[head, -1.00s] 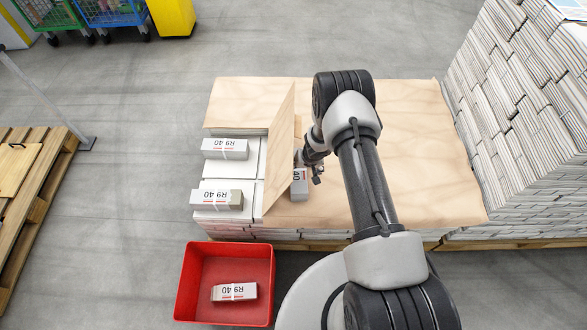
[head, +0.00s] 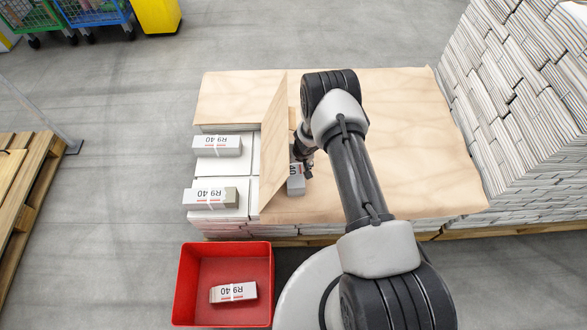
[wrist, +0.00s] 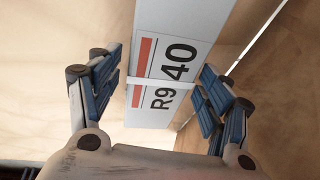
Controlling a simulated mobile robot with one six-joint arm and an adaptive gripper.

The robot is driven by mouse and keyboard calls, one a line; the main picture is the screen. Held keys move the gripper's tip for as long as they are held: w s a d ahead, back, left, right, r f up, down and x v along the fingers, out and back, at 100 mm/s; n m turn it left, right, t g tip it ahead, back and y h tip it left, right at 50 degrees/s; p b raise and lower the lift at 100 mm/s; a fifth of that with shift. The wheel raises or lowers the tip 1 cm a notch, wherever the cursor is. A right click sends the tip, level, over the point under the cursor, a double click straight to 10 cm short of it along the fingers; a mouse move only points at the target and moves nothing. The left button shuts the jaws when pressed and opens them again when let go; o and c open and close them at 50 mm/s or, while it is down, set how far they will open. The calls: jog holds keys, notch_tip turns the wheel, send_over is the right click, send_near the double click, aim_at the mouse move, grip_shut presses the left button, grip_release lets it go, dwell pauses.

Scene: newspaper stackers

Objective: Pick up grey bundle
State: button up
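A grey bundle (head: 296,184) with a white "R9 40" label lies on the wooden sheet, just right of the upright board, partly hidden by my gripper (head: 304,160) in the head view. In the wrist view the bundle (wrist: 165,75) lies between the blue-padded fingers of my gripper (wrist: 158,92). The fingers are spread, one on each side. I cannot tell whether either finger touches it. Similar bundles lie on the white stacks left of the board, one at the back (head: 217,146) and one in front (head: 211,198).
The upright wooden board (head: 274,140) stands close left of my gripper. A red bin (head: 225,250) on the floor holds another bundle (head: 233,292). Tall newspaper stacks (head: 535,110) rise at the right. The wooden sheet (head: 410,140) is clear on its right side.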

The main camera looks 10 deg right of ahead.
grip_shut()
dwell(0.8)
